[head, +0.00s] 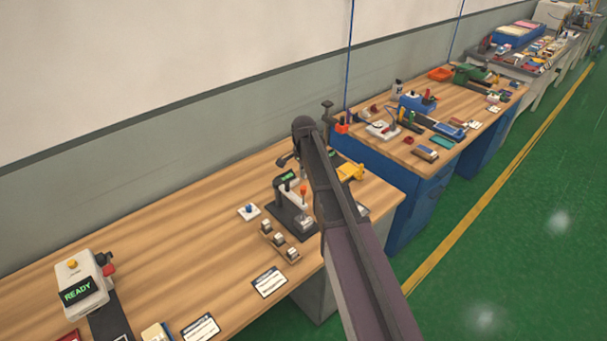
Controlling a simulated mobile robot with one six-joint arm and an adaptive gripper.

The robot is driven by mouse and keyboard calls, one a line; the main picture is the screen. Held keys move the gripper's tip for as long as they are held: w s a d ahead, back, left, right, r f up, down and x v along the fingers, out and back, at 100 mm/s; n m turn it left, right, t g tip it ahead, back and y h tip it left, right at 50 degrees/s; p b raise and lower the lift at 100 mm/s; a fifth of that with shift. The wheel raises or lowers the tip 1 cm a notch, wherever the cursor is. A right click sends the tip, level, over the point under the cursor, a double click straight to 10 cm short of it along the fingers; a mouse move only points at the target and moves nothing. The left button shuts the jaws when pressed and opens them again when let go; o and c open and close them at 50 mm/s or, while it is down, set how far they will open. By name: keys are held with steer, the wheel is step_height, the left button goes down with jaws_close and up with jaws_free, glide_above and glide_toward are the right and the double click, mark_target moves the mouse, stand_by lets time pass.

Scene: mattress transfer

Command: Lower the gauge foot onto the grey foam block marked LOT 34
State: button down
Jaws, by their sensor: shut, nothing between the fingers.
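A gauge stand with a dark base (296,222) and a small green-lit display (285,177) stands on the wooden bench, just left of my arm. An orange-topped part (303,189) rises beside the display. A pale piece (294,205) sits at the stand; I cannot tell whether it is a foam block. Several small pale blocks (279,239) sit in a slanted row in front of the stand. No LOT 34 marking is readable, and the gauge foot cannot be made out. My arm crosses the middle of the view and hides my gripper and the stand's right side.
A device reading READY (77,292) stands at the bench's left. White label cards (269,282) lie near the front edge. A blue knob on a white plate (249,211) is left of the stand. A yellow item (350,171) is right of my arm. A cluttered second bench (400,152) stands beyond.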

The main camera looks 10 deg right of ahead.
step_height(320, 180, up, 9)
steer(key=p, duration=0.8)
steer(key=shift+f, duration=0.15)
steer(key=shift+f, duration=0.1)
stand_by(0.4)
steer(key=s+f+n+b, duration=0.6)
steer(key=s+f+b, duration=0.1)
steer(key=s, duration=0.6)
steer(key=s+f+n+b, duration=0.6)
steer(key=s+f+b, duration=0.2)
steer(key=s, duration=0.5)
steer(key=shift+s+f, duration=0.15)
stand_by(1.0)
